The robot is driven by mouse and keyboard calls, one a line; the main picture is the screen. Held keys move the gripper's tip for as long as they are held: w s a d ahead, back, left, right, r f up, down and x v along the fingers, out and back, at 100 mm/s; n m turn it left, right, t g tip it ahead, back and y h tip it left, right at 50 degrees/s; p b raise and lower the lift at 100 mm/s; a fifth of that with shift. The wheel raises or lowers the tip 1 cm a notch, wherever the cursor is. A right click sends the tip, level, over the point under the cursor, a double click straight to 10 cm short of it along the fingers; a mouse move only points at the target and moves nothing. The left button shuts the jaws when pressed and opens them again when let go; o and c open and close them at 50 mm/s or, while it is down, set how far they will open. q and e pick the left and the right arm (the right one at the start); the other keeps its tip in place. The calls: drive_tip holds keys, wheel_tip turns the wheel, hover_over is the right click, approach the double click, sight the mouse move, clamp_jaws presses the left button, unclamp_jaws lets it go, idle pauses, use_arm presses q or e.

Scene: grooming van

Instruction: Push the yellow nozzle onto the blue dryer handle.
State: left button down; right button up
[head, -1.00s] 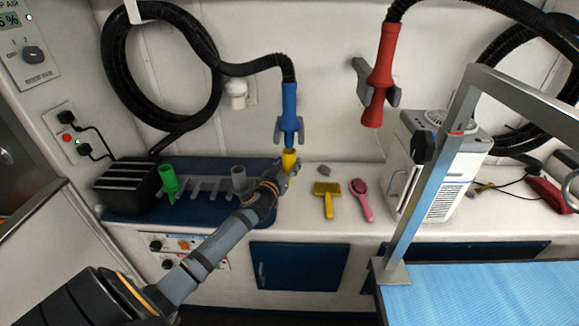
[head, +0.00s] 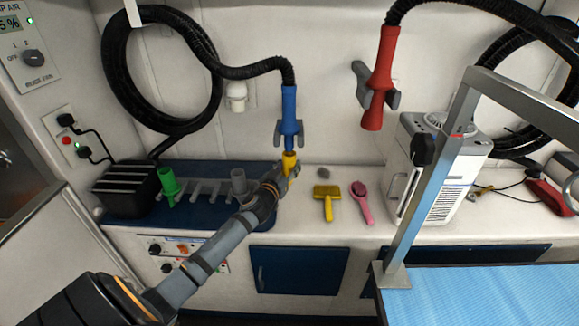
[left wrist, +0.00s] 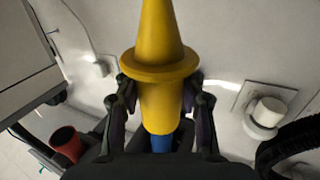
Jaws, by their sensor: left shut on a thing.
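The yellow nozzle (head: 289,163) is held at the lower end of the blue dryer handle (head: 289,103), which hangs upright in a grey wall bracket. My left gripper (head: 284,171) is shut on the nozzle from the front. In the left wrist view my gripper's fingers (left wrist: 160,104) are on both sides of the nozzle's body, below its wide flange (left wrist: 160,68). The blue handle (left wrist: 160,144) shows in line behind the nozzle's far end. The nozzle touches or nearly touches the handle; how far it sits on is hidden. My right gripper is out of view.
A blue tray (head: 128,211) on the counter holds a green nozzle (head: 169,184) and a grey nozzle (head: 239,181). A yellow brush (head: 327,197) and a pink brush (head: 362,200) lie right. A red dryer handle (head: 380,75) hangs at right. A black hose (head: 252,71) runs above.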

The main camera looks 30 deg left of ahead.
sight(289, 153)
use_arm(q)
drive_tip(key=shift+r, duration=0.1)
idle(0.3)
drive_tip(key=shift+r+p, duration=0.75)
drive_tip(key=shift+r, duration=0.1)
drive_tip(key=shift+r, duration=0.1)
drive_tip(key=shift+r+p, duration=0.6)
drive_tip(key=shift+r, duration=0.1)
drive_tip(key=shift+r+p, duration=0.65)
drive_tip(key=shift+r, duration=0.1)
idle(0.6)
drive_tip(key=c, duration=0.7)
unclamp_jaws()
